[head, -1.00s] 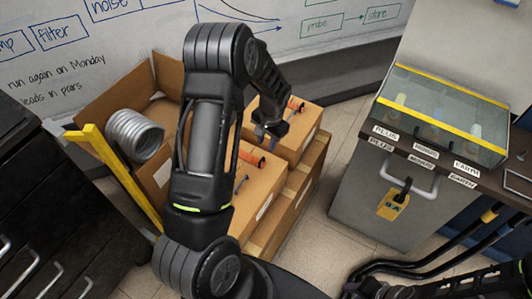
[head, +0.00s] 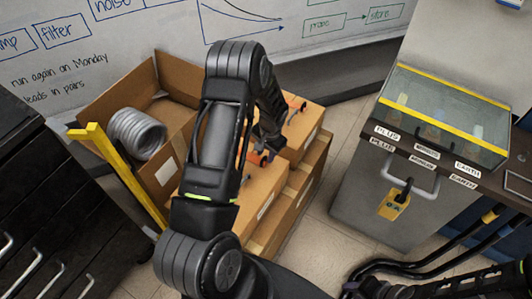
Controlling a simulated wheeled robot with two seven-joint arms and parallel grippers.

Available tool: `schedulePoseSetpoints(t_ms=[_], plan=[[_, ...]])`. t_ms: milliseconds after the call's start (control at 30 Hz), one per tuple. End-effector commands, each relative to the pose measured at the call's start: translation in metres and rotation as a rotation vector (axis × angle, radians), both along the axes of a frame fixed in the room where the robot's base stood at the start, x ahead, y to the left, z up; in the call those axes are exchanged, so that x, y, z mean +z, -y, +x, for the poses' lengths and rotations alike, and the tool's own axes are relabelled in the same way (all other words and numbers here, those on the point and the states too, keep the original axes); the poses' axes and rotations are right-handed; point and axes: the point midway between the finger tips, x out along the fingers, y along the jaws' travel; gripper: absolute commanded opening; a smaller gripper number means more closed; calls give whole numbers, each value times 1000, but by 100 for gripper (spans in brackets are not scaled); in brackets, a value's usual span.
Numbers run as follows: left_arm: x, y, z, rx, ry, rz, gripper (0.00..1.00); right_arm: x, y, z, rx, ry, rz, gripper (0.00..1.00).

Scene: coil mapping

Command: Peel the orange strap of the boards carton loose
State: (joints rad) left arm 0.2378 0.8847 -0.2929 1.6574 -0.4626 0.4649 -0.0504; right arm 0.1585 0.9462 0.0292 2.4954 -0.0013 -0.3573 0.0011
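Two brown cartons stand side by side on a stack at the middle. The front carton (head: 264,190) has an orange strap piece (head: 256,158) on its top, partly hidden by my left gripper. The back carton (head: 306,120) has another orange piece (head: 297,107). I cannot read which is the boards carton. My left gripper (head: 267,153) points down at the orange piece on the front carton; touching or apart cannot be told. Its fingers are dark and small, so open or shut is unclear. Black parts of my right arm show at the lower right; its finger state is unclear.
An open carton with a silver coiled hose (head: 137,135) and a yellow post (head: 120,170) stand left of the stack. A grey cabinet (head: 385,200) with a glass-covered case (head: 445,110) stands at right. Bare floor (head: 318,225) lies between stack and cabinet.

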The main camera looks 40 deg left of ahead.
Motion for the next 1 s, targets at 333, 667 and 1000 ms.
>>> schedulePoseSetpoints(t_ms=[333, 667, 1000], plan=[[0, 0, 0, 0, 0, 0, 6, 0, 0, 0, 0, 0, 0, 36], [0, 0, 0, 0, 0, 0, 0, 0, 0, 0, 0, 0, 0, 36], [0, 0, 0, -1, 0, 0, 0, 0, 0, 0, 0, 0, 0, 36]])
